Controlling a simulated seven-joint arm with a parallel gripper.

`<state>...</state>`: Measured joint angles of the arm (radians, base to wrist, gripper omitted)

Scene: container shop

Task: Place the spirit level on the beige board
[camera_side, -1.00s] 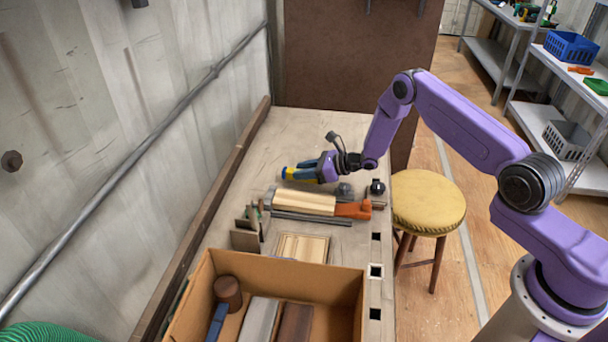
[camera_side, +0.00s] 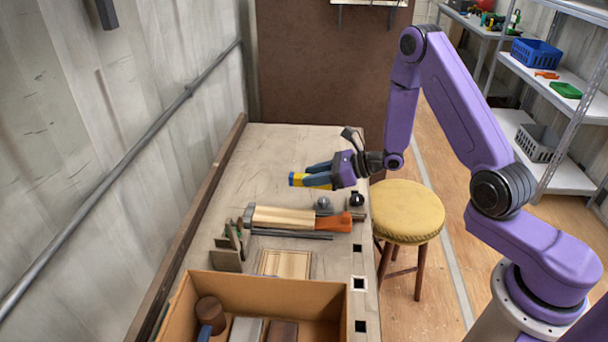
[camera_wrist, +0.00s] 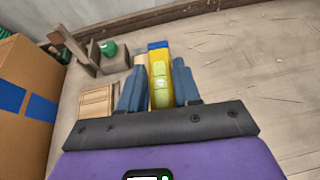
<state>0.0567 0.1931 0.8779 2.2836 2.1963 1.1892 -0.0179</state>
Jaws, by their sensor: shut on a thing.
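The spirit level (camera_side: 297,180) is yellow with a blue end. My gripper (camera_side: 318,175) is shut on it and holds it above the bench, beyond the orange-handled tool. In the wrist view the level (camera_wrist: 159,72) stands out between the two blue-grey fingers, with a greenish part near my palm. The beige board (camera_side: 285,263) is a small framed panel lying flat on the bench, between the tool and the cardboard box. It also shows left of my fingers in the wrist view (camera_wrist: 96,101). The level is well apart from the board.
The cardboard box (camera_side: 270,293) holds several items in front of the board. A wooden tool with an orange handle (camera_side: 337,222) lies between board and gripper. Small upright pieces (camera_side: 227,258) stand left of the board. The bench's far part is clear.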

